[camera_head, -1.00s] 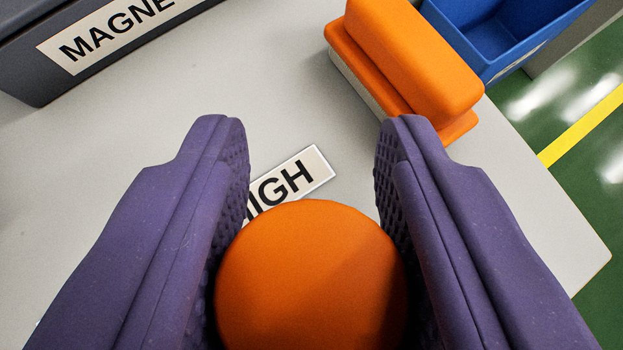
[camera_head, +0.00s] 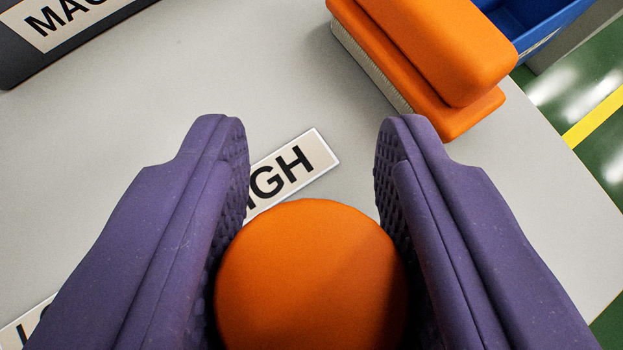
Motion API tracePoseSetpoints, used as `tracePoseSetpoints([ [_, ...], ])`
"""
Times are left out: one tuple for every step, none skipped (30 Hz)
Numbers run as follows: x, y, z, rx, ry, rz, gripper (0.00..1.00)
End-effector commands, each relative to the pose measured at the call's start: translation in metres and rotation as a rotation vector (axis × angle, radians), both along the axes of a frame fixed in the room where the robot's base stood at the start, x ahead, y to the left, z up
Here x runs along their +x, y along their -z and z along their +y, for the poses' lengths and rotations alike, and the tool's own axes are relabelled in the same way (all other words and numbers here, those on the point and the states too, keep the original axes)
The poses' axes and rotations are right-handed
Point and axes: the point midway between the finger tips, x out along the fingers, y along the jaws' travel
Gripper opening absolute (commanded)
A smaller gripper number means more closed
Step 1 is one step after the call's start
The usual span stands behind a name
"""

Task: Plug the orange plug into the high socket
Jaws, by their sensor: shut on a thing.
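My gripper (camera_head: 312,215) has two purple fingers with textured inner pads. It is shut on the orange plug (camera_head: 312,275), whose round orange top fills the space between the fingers at the bottom of the view. A white label (camera_head: 290,170) lies flat on the table beyond the plug, with "IGH" readable and its left end hidden behind the left finger. No socket is visible; the area below the plug is hidden by the plug and the fingers.
The grey table (camera_head: 190,85) is clear around the label. An orange brush-like block (camera_head: 425,50) stands at the upper right, before a blue bin (camera_head: 540,22). A dark box with a label (camera_head: 55,20) is at the upper left. Another label (camera_head: 25,325) shows at lower left.

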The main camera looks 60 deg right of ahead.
Motion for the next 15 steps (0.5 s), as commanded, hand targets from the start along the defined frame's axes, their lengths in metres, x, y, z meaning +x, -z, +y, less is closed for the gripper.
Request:
tracePoseSetpoints([
  [0.0,0.002,0.0,0.0,0.0,0.0,0.09],
  [0.0,0.003,0.0,0.0,0.0,0.0,0.09],
  [0.0,0.004,0.0,0.0,0.0,0.0,0.09],
  [0.0,0.005,0.0,0.0,0.0,0.0,0.09],
  [0.0,0.006,0.0,0.0,0.0,0.0,0.09],
  [0.0,0.007,0.0,0.0,0.0,0.0,0.09],
  [0.0,0.007,0.0,0.0,0.0,0.0,0.09],
  [0.0,0.008,0.0,0.0,0.0,0.0,0.09],
  [0.0,0.009,0.0,0.0,0.0,0.0,0.09],
  [0.0,0.01,0.0,0.0,0.0,0.0,0.09],
  [0.0,0.011,0.0,0.0,0.0,0.0,0.09],
  [0.0,0.012,0.0,0.0,0.0,0.0,0.09],
  [0.0,0.012,0.0,0.0,0.0,0.0,0.09],
  [0.0,0.013,0.0,0.0,0.0,0.0,0.09],
  [0.0,0.014,0.0,0.0,0.0,0.0,0.09],
])
